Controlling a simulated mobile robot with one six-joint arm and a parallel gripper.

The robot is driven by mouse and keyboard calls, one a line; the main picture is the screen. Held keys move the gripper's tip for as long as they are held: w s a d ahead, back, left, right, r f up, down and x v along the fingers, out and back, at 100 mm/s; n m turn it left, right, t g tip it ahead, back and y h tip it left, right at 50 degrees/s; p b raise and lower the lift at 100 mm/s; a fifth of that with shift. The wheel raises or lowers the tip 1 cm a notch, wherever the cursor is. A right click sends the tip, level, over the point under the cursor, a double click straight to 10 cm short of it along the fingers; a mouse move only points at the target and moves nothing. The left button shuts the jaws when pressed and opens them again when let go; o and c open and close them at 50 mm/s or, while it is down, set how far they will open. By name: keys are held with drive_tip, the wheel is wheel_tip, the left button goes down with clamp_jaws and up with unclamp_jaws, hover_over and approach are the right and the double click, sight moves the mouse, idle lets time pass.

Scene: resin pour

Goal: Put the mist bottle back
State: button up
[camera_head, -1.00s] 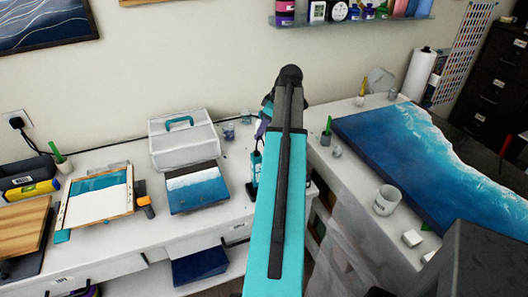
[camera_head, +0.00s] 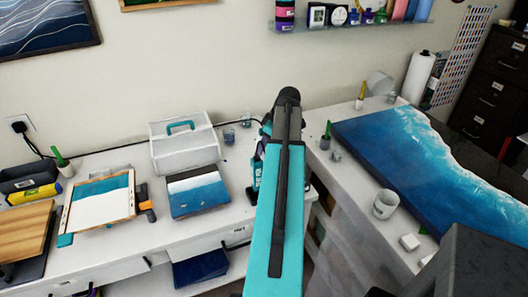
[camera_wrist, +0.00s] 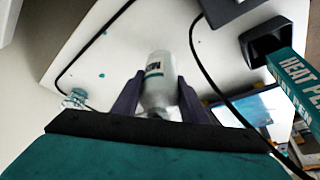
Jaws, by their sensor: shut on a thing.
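The mist bottle (camera_wrist: 155,72) is a pale, clear bottle with a dark-lettered label, seen in the wrist view between the two purple fingers of my gripper (camera_wrist: 159,88). The gripper is shut on it. The white table top lies behind it; I cannot tell whether the bottle touches the table. In the head view my teal arm hides the bottle and most of the gripper.
A teal tool lettered "HEAT PE" (camera_wrist: 293,85) stands close by, with a dark cable on the table. In the head view, a white box with a teal handle (camera_head: 183,152), small jars (camera_head: 229,136) and a seascape panel (camera_head: 197,191) are left of my arm.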

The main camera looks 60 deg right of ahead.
sight(263, 153)
drive_tip(key=shift+f+p, duration=0.6)
drive_tip(key=shift+f, duration=1.15)
drive_tip(key=shift+f, duration=0.2)
drive_tip(key=o, duration=1.3)
drive_tip(key=shift+r, duration=0.3)
drive_tip(key=shift+b+v, duration=1.7)
drive_tip(key=shift+v, duration=4.2)
